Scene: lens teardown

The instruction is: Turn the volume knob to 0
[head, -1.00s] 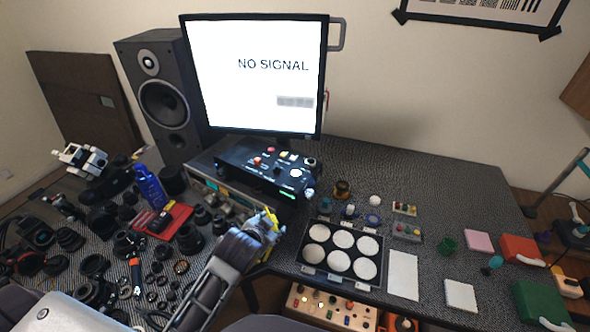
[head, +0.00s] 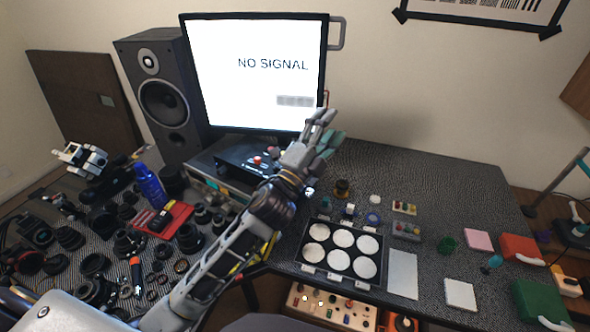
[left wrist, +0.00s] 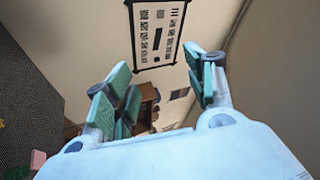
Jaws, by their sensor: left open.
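The black control box (head: 232,158) sits on a grey unit below the monitor. A red button (head: 257,160) shows on its top, while its right part is hidden behind my left arm. No control in view can be told as the volume knob; any scale or zero mark is too small to read. My left gripper (head: 328,130) is open and empty, raised in front of the monitor's lower right corner, with its fingers pointing up and right. In the left wrist view the open fingers (left wrist: 157,80) have only wall and distant room between them. My right gripper is not in view.
The monitor (head: 255,70) reads NO SIGNAL, beside a black speaker (head: 163,100). Lens parts crowd the left of the desk. A tray with round white pads (head: 316,232) lies in the middle. A panel with several knobs (head: 330,307) is below the desk edge. The back right desk is clear.

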